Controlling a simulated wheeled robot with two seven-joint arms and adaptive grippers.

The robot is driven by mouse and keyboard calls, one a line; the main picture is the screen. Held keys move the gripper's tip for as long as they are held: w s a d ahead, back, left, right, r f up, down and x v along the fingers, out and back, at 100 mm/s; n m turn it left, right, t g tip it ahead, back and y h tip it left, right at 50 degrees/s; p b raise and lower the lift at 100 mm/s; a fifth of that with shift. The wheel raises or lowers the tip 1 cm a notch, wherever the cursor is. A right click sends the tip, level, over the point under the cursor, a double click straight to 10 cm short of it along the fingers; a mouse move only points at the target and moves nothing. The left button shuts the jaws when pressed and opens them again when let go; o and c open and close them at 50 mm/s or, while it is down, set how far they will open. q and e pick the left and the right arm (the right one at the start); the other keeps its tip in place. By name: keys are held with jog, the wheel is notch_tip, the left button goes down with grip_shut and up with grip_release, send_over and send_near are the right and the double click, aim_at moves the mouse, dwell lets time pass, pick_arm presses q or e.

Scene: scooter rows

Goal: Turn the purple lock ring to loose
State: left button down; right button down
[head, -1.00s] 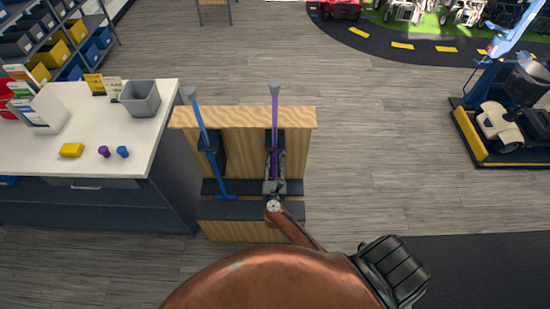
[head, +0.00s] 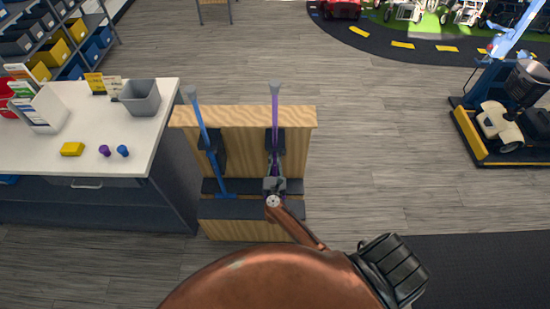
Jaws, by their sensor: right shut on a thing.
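A purple scooter stem (head: 275,112) stands upright in the right half of a wooden stand (head: 240,118). My right gripper (head: 275,165) is at the lower part of this stem, in front of a dark bracket, and is shut around it at the lock ring's place. The purple lock ring itself is hidden by the fingers, so its setting cannot be read. My left gripper is out of view.
A blue scooter stem (head: 203,125) leans in the stand's left half. Floor right of the stand is clear.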

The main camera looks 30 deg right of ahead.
aim_at(285, 154)
jog(key=shift+d+y, duration=0.1)
jog(key=shift+y, duration=0.2)
jog(key=d+n+y+b, duration=0.1)
jog(key=n+y+b, duration=0.2)
jog(key=y, duration=0.1)
jog(key=d+n+t+y+b, duration=0.1)
jog(key=d+n+y+b, duration=0.1)
jog(key=n+y+b, duration=0.1)
jog(key=d+n+t+y+b, duration=0.1)
jog(key=n+y+b, duration=0.2)
jog(key=y+b, duration=0.2)
jog(key=shift+s+d+f+y, duration=0.15)
jog(key=shift+s+f+y, duration=0.15)
jog(key=shift+y, duration=0.5)
jog(key=shift+d+r+n+y+b, duration=0.15)
jog(key=shift+r+n+y+b, duration=0.1)
jog(key=shift+n+y+b, duration=0.5)
jog(key=c, duration=2)
grip_release()
jog(key=shift+o, duration=0.2)
